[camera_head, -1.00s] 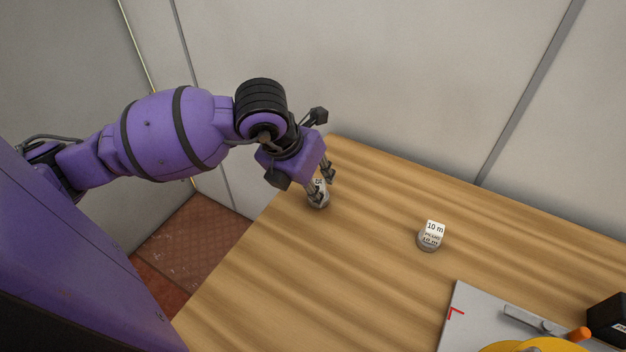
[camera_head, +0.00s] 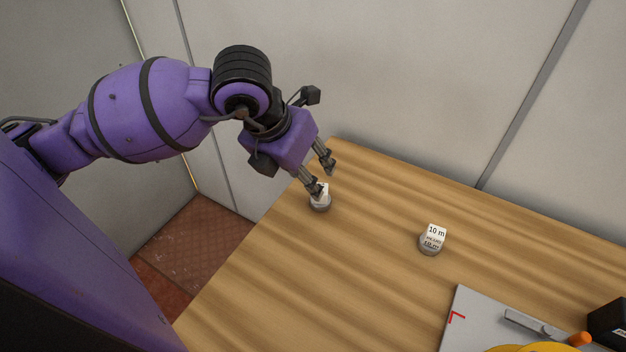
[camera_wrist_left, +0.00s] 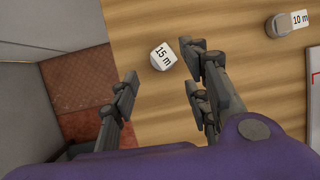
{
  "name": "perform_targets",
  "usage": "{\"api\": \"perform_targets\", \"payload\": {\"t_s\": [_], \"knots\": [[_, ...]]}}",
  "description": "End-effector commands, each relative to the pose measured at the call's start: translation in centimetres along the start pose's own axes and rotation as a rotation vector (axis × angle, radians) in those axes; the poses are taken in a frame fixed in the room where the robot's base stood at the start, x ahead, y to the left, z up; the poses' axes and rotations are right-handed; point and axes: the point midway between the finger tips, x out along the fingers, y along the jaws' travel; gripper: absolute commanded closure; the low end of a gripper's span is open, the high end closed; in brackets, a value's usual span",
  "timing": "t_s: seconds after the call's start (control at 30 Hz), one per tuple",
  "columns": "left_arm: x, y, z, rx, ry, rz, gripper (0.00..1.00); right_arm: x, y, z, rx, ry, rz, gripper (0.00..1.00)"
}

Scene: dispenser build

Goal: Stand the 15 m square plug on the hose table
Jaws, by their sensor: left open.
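The 15 m plug (camera_head: 320,203) stands upright on the wooden hose table (camera_head: 270,280) near its far left corner. Its white label reading "15 m" shows in the left wrist view (camera_wrist_left: 161,57). My left gripper (camera_head: 324,176) is open and empty just above and behind the plug. In the left wrist view the open fingers (camera_wrist_left: 165,88) are apart, with the plug beyond their tips and nearer the right-hand finger. One fingertip partly covers the plug in the head view. My right gripper is not in view.
A 10 m plug (camera_head: 432,241) stands to the right on the table. A grey plate (camera_head: 475,318) with a red corner mark, a lever, a yellow part and a black box (camera_head: 608,322) are at the lower right. A wall runs behind the table; tiled floor lies left.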

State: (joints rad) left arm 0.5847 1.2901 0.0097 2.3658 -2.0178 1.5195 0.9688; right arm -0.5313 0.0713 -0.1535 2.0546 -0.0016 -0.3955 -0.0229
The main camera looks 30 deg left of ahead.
Motion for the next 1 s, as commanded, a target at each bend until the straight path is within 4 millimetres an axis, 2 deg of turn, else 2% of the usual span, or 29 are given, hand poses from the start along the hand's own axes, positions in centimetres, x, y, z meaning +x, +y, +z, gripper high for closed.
{"api": "perform_targets", "payload": {"t_s": [0.1,0.33,0.8,0.9,1.0], "knots": [[-2.6,0.0,0.1,0.000,-0.003,0.002,0.57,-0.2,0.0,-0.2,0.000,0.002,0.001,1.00],[-5.3,0.0,0.1,0.000,-0.001,0.001,0.57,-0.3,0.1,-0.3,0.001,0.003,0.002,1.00],[-5.6,-0.1,0.1,0.001,0.001,-0.001,0.57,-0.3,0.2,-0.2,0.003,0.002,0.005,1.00],[-5.4,-0.8,0.3,0.015,0.002,-0.007,0.57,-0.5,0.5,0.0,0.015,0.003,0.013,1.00],[-4.9,-2.5,1.1,0.048,0.006,-0.021,0.57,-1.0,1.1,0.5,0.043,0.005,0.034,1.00]]}}
